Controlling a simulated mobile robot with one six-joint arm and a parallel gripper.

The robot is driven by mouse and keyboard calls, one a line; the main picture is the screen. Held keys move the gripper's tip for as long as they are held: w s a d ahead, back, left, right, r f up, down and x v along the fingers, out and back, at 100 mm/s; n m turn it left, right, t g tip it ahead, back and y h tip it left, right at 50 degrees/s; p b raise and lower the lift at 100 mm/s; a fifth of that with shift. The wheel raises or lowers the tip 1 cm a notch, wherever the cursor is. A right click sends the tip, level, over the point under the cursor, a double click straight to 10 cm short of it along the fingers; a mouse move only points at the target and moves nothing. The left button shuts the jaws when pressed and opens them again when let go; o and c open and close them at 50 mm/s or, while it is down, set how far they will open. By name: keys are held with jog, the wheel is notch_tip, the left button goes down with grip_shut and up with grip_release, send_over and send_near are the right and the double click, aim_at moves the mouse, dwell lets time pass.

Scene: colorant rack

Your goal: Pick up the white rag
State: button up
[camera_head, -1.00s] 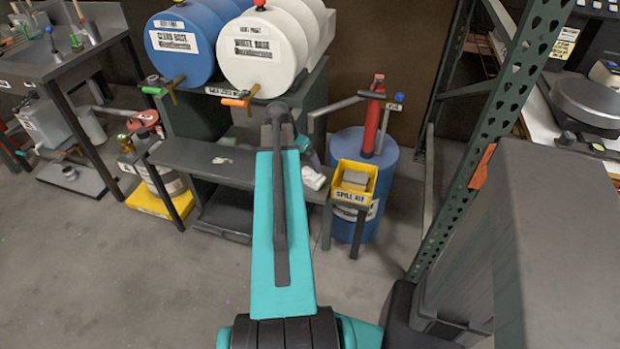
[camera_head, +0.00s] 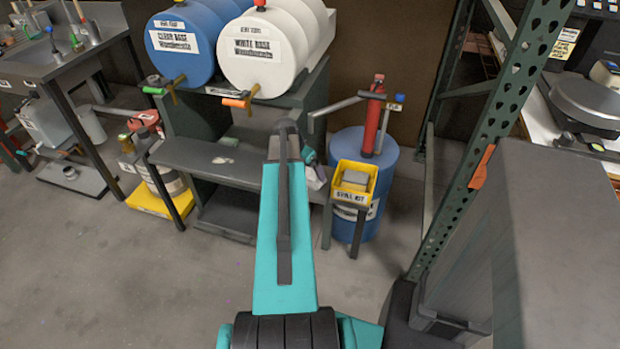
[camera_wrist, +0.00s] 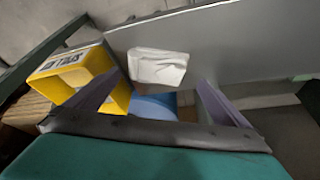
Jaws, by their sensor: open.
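The white rag (camera_wrist: 158,66) is a folded white bundle lying on a grey bench top (camera_wrist: 225,45), close to its edge, in the wrist view. My gripper (camera_wrist: 160,82) is open, with one finger to the left and one to the right of the rag's near side. No contact between fingers and rag can be made out. In the head view my arm and gripper (camera_head: 313,168) reach over the right end of the grey bench (camera_head: 225,162) and mostly hide the rag.
A yellow spill kit bin (camera_head: 353,183) stands just right of my gripper, and also shows left in the wrist view (camera_wrist: 75,75). A blue drum (camera_head: 390,165) with a red cylinder (camera_head: 371,118) is behind it. White (camera_head: 270,50) and blue (camera_head: 183,45) drums sit above the bench.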

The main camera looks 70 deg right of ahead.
aim_at(309, 174)
jog(key=shift+f, duration=0.1)
jog(key=shift+p+x, duration=0.45)
jog(key=shift+x, duration=2.1)
jog(key=shift+a, duration=0.15)
jog(key=c, duration=1.2)
jog(key=shift+w, duration=0.1)
